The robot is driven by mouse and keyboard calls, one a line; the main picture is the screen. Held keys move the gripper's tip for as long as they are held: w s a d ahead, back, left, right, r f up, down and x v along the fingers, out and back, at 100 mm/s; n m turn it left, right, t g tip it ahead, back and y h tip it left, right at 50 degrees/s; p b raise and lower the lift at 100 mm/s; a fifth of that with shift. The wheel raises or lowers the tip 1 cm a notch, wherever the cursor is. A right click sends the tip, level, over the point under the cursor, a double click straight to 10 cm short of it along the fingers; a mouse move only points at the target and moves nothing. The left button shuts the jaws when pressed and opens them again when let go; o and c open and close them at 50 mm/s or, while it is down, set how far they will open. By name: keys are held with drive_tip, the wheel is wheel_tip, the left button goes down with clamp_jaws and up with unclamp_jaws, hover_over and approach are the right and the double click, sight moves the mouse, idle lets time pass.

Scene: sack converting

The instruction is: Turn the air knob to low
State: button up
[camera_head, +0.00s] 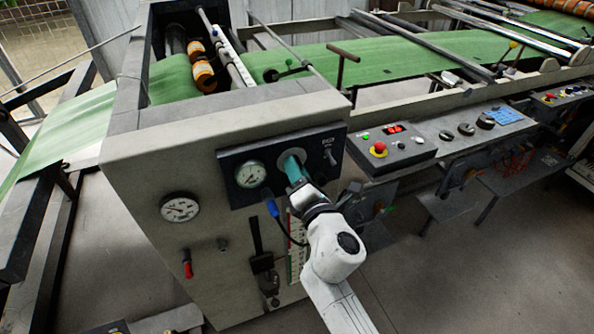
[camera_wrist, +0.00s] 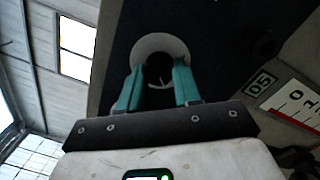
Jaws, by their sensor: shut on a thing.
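The air knob (camera_wrist: 158,70) is a dark round knob with a pale pointer mark, set in a light ring-shaped dial plate (camera_wrist: 160,43) on a dark panel. In the head view the dial plate (camera_head: 291,158) shows at the panel's middle, with the knob hidden behind my gripper. My gripper (camera_wrist: 158,72) has teal fingers, one on each side of the knob, and is shut on it. It also shows in the head view (camera_head: 291,168), reaching up to the panel from below right. The dial's markings are too small to read.
A pressure gauge (camera_head: 250,174) sits close left of the knob on the same panel, and a toggle switch (camera_head: 330,157) close right. A larger gauge (camera_head: 180,208) and a red-handled lever (camera_head: 187,265) are further left. A control box (camera_head: 393,147) stands to the right.

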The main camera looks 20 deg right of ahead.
drive_tip(key=o, duration=1.1)
drive_tip(key=shift+c, duration=0.2)
drive_tip(key=s, duration=1)
drive_tip(key=shift+s+f+b, duration=0.4)
drive_tip(key=shift+b, duration=0.05)
drive_tip(key=shift+a, duration=0.1)
drive_tip(key=s+d+f+m+g+h, duration=0.5)
drive_tip(key=s+d+f+m+g, duration=0.65)
drive_tip(key=m, duration=0.55)
drive_tip(key=s+a+f+m+g+y, duration=0.1)
drive_tip(key=s+f+m+g+y, duration=0.1)
drive_tip(key=s, duration=0.6)
drive_tip(key=s+a+f+m+g+y, duration=0.2)
drive_tip(key=s+f+m+g+y, duration=0.1)
drive_tip(key=s+f+m, duration=0.3)
drive_tip(key=shift+s+g, duration=0.65)
drive_tip(key=shift+s, duration=0.55)
